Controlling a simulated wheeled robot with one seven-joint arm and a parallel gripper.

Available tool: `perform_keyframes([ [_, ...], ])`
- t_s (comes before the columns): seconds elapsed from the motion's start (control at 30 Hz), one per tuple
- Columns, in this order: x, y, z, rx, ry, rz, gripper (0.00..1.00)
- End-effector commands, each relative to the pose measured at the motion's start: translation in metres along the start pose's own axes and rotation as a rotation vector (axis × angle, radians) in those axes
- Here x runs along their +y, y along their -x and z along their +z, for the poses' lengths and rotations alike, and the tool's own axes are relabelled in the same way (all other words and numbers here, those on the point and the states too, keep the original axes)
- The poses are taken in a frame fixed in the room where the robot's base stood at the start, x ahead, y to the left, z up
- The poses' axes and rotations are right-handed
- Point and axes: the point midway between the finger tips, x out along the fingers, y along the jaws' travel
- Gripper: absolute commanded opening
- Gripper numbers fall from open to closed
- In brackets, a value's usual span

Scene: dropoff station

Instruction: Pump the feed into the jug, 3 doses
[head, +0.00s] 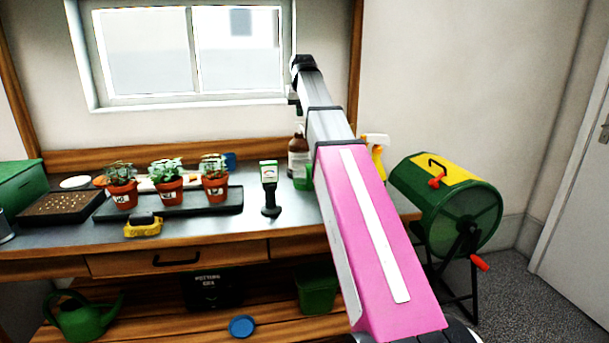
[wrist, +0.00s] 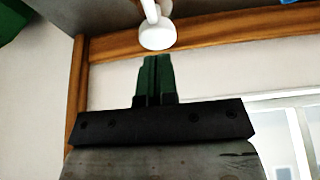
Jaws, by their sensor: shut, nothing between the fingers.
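A brown bottle with a pale label (head: 298,160) stands on the bench beside my arm, which partly hides it. A green container (head: 304,179), possibly the jug, stands in front of it and is mostly hidden by my arm. In the wrist view, my gripper (wrist: 157,60) is shut and empty, its green fingers together. A white rounded pump head (wrist: 156,32) lies just beyond the fingertips; whether they touch it I cannot tell. In the head view my wrist is raised above the bottle, and the fingers are not clear there.
Several potted plants (head: 167,182) stand on a black tray (head: 222,207). A green tumbler (head: 465,215) stands beside the bench.

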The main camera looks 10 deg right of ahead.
Motion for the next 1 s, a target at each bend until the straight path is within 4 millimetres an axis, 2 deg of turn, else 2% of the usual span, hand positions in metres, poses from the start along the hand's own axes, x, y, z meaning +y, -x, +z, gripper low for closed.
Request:
perform_keyframes([
  [1.0, 0.000, -0.027, 0.012, -0.001, 0.000, 0.000, 0.00],
])
